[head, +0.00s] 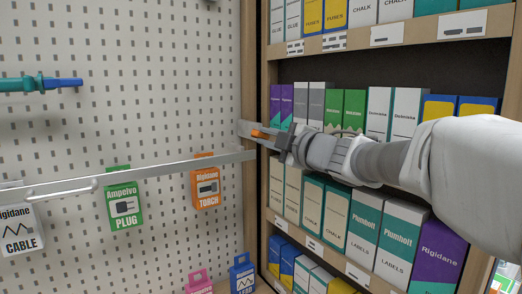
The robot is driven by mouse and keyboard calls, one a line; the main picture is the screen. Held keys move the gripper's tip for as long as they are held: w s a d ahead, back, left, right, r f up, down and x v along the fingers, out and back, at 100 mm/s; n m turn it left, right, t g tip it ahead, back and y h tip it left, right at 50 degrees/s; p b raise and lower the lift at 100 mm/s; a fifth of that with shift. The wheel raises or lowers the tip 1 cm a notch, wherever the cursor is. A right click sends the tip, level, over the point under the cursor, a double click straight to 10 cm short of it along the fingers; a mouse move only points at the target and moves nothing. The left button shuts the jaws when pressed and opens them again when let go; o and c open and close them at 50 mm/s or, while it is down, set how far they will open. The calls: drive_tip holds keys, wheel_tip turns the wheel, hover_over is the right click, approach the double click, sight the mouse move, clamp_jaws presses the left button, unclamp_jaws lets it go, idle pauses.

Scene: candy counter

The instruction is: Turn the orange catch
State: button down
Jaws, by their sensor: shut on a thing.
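The orange catch (261,135) sits on a small pale plate (245,129) on the wooden post between the pegboard and the shelves. My gripper (272,137) reaches in from the right and is shut on the orange catch. The fingers cover the catch's right part. A metal bar (150,173) with a white handle (62,188) runs across the pegboard, its right end at the post just below the catch. I cannot tell whether the catch holds the bar.
Packets hang on the pegboard (130,60), among them a green plug packet (124,205) and an orange torch packet (205,188). A teal and blue tool (40,84) is at the left. Shelves of boxes (380,233) stand close behind and below my arm.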

drive_tip(key=shift+f+n+b, duration=0.25)
drive_tip(key=shift+n+b, duration=0.4)
drive_tip(key=shift+n, duration=0.15)
drive_tip(key=shift+n+b, duration=0.35)
drive_tip(key=shift+n, duration=0.25)
drive_tip(key=shift+r+n, duration=0.25)
drive_tip(key=shift+n, duration=0.15)
drive_tip(key=c, duration=1)
unclamp_jaws()
drive_tip(key=shift+c, duration=0.2)
